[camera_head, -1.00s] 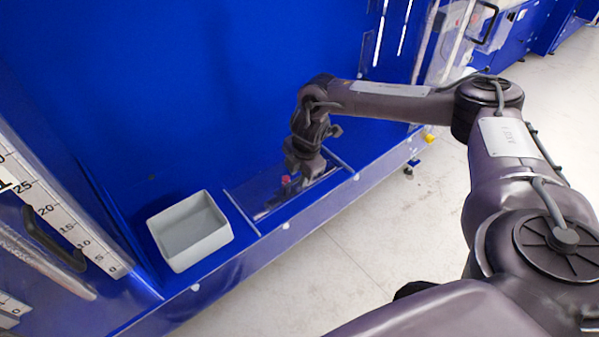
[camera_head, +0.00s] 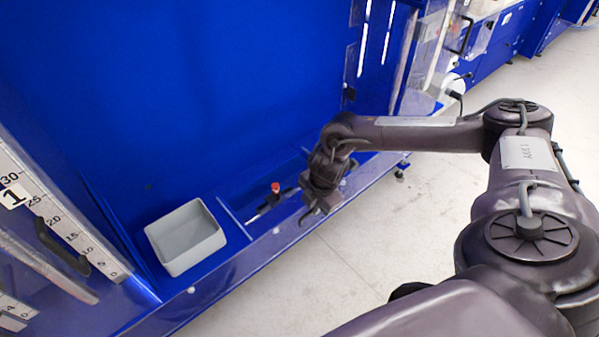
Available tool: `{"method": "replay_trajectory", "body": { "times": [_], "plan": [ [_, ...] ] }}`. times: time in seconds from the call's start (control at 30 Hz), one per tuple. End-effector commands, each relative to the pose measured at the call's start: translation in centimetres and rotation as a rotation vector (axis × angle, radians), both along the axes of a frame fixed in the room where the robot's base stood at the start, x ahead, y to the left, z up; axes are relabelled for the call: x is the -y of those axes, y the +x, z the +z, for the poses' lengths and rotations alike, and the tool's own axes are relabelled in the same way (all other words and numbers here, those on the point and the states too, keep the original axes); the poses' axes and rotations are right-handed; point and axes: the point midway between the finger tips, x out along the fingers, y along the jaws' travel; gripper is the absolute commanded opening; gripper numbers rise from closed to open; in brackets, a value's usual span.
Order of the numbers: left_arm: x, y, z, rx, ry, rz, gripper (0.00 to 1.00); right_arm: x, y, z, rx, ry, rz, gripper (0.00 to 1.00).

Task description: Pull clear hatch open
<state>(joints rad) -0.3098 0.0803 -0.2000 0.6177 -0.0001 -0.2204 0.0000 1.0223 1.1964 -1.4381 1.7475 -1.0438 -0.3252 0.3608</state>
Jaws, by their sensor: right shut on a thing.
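My right gripper (camera_head: 314,204) is low over the right end of the blue ledge, pointing down, and is shut on the clear hatch. The grip itself is mostly hidden by the wrist, and the hatch's transparent panel is hard to make out. To the left of the gripper is a recessed compartment (camera_head: 243,207) in the ledge. Inside it a red-topped knob (camera_head: 275,187) and a dark rod show plainly. My left gripper is not in view.
A grey open bin (camera_head: 186,236) stands on the ledge left of the compartment. A white ruler scale (camera_head: 62,218) and a dark handle (camera_head: 62,247) are at the far left. Clear panels stand at the upper right. The pale floor in front is free.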

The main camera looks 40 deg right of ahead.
Motion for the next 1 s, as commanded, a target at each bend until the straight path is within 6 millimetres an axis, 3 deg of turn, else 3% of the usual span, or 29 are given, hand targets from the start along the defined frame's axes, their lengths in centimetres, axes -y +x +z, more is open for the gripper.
{"method": "replay_trajectory", "body": {
  "times": [0.2, 0.37, 0.53, 0.57, 0.7, 1.0],
  "plan": [
    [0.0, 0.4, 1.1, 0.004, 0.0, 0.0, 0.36, 0.3, -2.6, 0.4, 0.008, 0.0, -0.003, 0.0],
    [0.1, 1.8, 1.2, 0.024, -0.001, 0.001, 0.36, 0.2, -2.8, 0.3, 0.008, 0.001, -0.001, 0.0],
    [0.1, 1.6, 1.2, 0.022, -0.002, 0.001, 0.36, 0.2, -2.7, 0.3, 0.009, 0.001, -0.001, 0.0],
    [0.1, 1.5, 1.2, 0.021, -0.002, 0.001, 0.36, 0.2, -2.7, 0.3, 0.009, 0.001, -0.001, 0.12],
    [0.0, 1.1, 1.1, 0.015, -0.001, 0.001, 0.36, 0.2, -2.7, 0.3, 0.01, 0.0, -0.002, 0.31],
    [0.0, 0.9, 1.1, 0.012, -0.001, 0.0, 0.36, 0.2, -2.7, 0.5, 0.011, 0.0, -0.002, 0.31]
  ]
}}
